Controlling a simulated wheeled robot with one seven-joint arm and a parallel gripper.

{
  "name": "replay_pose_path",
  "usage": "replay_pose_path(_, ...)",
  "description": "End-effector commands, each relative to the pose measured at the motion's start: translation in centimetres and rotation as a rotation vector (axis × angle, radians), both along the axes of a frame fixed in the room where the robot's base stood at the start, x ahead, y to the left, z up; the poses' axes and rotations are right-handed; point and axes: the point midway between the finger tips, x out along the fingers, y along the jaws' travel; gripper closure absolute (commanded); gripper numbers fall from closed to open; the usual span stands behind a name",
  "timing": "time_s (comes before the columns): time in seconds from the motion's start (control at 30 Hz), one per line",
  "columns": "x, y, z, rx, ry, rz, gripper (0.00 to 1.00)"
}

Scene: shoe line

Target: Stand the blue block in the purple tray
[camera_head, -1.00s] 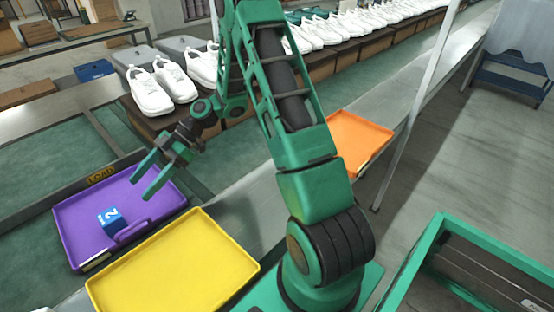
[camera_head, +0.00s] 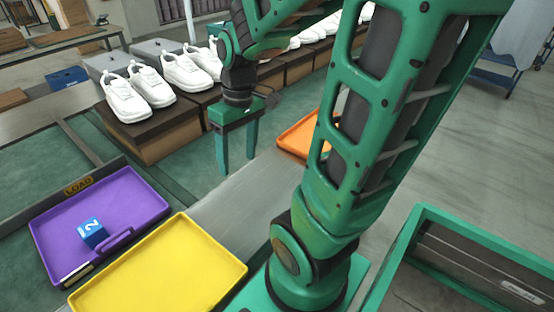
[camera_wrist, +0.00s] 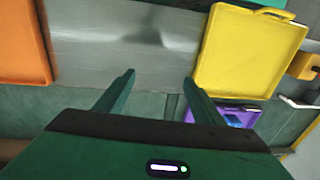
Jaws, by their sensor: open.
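The blue block (camera_head: 92,233), marked with a white 2, rests inside the purple tray (camera_head: 130,199), near its front wall and handle. My gripper (camera_head: 236,172) is open and empty, pointing down over the grey strip between the yellow and orange trays, well to the right of the purple tray. In the wrist view my gripper (camera_wrist: 158,78) shows its two fingers spread with nothing between them. The purple tray (camera_wrist: 222,117) is partly in that view at the lower right, partly hidden by a finger.
A yellow tray (camera_head: 165,268) adjoins the purple tray's right side. An orange tray (camera_head: 298,138) lies behind my arm. White shoes (camera_head: 128,100) stand on brown boxes (camera_head: 170,142) along the back. A green-framed bin (camera_head: 405,240) is at the lower right. The grey strip (camera_head: 245,205) is clear.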

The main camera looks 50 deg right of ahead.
Motion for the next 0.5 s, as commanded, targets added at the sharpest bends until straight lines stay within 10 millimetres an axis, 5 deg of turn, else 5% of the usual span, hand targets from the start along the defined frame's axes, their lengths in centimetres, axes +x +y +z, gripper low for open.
replay_pose_path(0.23, -7.7, -2.5, 1.7, -0.076, 0.043, -0.394, 0.38)
replay_pose_path(0.5, -10.7, -3.5, 1.9, -0.093, 0.062, -0.550, 0.38)
